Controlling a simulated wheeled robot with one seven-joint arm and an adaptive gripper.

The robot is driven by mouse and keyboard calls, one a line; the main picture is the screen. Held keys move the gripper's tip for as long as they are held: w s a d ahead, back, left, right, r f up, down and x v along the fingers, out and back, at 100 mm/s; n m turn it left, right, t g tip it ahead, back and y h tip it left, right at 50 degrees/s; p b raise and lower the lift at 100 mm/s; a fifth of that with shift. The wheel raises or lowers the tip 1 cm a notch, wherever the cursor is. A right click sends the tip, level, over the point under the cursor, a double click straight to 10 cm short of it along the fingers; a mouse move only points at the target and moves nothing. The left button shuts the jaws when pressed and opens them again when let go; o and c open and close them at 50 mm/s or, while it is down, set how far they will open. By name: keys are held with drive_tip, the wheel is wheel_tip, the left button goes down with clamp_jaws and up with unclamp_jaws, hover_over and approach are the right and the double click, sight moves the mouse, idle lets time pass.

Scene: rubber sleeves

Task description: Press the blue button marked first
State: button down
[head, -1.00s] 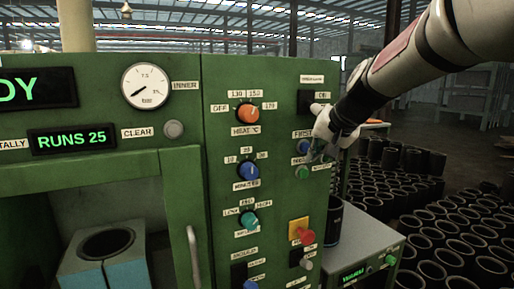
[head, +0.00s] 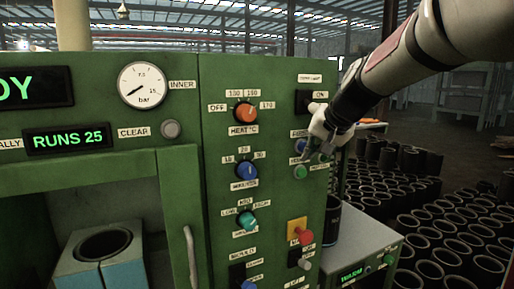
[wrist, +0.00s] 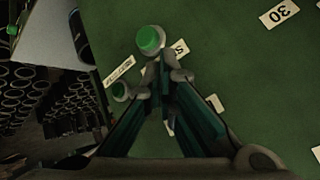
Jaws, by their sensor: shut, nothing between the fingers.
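The blue button (head: 299,146) sits on the right part of the green panel in the head view, under a label that my fingers partly cover. A green button (head: 300,172) is just below it; a green button also shows in the wrist view (wrist: 150,40). My gripper (head: 307,156) is shut and empty, its fingertips at the right edge of the blue button; I cannot tell whether they touch it. In the wrist view my fingertips (wrist: 163,70) meet close to the panel face, and the blue button is not visible there.
Several knobs share the panel: orange heat (head: 245,112), blue minutes (head: 246,171) and teal (head: 246,219). A red knob on a yellow plate (head: 305,237) is lower down. Black sleeves (head: 440,240) stand on the floor at right, beyond a grey box (head: 350,255).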

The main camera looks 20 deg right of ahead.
drive_tip(key=shift+w, duration=0.35)
idle(0.5)
drive_tip(key=shift+s, duration=0.75)
drive_tip(key=shift+s, duration=0.1)
drive_tip(key=s, duration=0.5)
drive_tip(key=shift+d+p, duration=0.1)
drive_tip(key=shift+p, duration=0.3)
idle(0.5)
